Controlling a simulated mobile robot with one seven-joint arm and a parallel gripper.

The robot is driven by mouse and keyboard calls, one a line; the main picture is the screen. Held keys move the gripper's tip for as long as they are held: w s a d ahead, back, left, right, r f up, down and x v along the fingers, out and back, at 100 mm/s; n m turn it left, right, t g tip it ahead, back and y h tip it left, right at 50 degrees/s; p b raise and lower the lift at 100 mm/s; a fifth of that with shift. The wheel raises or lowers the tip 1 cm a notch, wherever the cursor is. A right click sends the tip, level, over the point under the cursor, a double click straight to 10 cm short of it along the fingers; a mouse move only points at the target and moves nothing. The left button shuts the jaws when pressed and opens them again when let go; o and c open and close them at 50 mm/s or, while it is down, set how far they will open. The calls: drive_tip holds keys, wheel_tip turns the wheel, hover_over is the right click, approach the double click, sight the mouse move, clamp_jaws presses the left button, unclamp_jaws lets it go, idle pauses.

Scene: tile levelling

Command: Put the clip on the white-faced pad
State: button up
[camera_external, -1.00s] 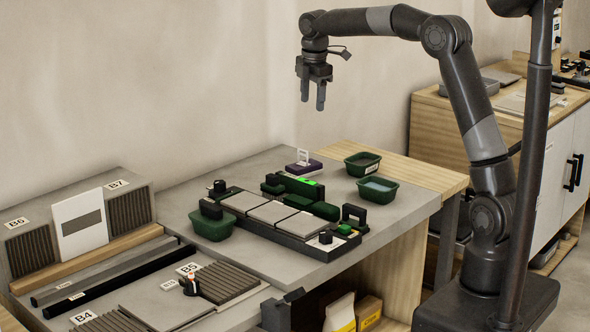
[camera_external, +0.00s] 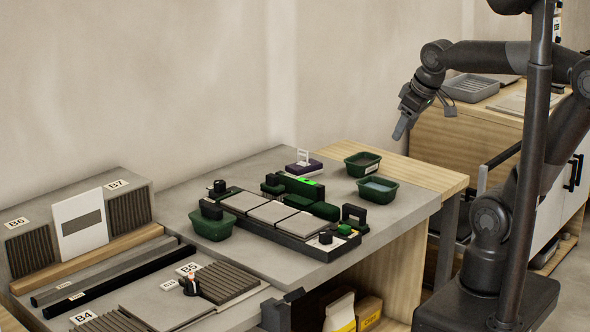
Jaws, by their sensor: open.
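My gripper (camera_external: 403,128) hangs in the air right of the grey table, seen edge-on, pointing down and left, with nothing visible between its fingers. It is open and well apart from everything on the table. I cannot tell for sure which piece is the clip; small black and green parts sit around a dark tray (camera_external: 300,247) holding grey tiles. A pale-faced patch (camera_external: 323,246) at the tray's near right end carries a small black block (camera_external: 326,238); I cannot tell if it is the white-faced pad. A green part (camera_external: 344,230) lies beside it.
Green bins stand left of the tray (camera_external: 212,230) and behind it on the right (camera_external: 377,190), (camera_external: 362,164). A dark purple block (camera_external: 303,168) with a white upright piece stands at the back. Ribbed panels (camera_external: 228,282) lie at front left.

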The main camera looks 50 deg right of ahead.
drive_tip(key=shift+m, duration=0.9)
drive_tip(key=shift+s+a+f, duration=0.1)
drive_tip(key=shift+s+f, duration=0.6)
drive_tip(key=shift+s, duration=0.25)
drive_tip(key=shift+s+f, duration=0.65)
drive_tip(key=shift+s, duration=0.3)
